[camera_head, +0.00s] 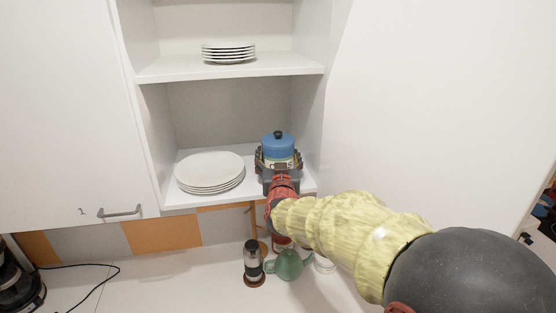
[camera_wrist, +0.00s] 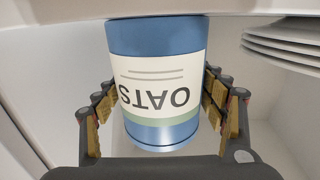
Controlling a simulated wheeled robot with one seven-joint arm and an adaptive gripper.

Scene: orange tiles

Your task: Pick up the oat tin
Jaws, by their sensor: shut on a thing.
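The oat tin (camera_head: 278,144) is blue with a dark knob on its lid. It stands at the right end of the lower shelf in the open cupboard. In the wrist view the oat tin (camera_wrist: 156,78) shows a white label reading OATS, upside down in the picture, with a green band. My gripper (camera_head: 278,160) reaches in from the front and is shut on the tin, one finger on each side. In the wrist view the fingers of my gripper (camera_wrist: 160,108) flank the tin. The tin's far side is hidden.
A stack of white plates (camera_head: 211,171) lies left of the tin on the lower shelf (camera_head: 190,202). More plates (camera_head: 229,52) sit on the upper shelf (camera_head: 180,72). On the counter below are a dark grinder-like object (camera_head: 252,262) and a green pot (camera_head: 289,265). Cupboard walls flank the tin.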

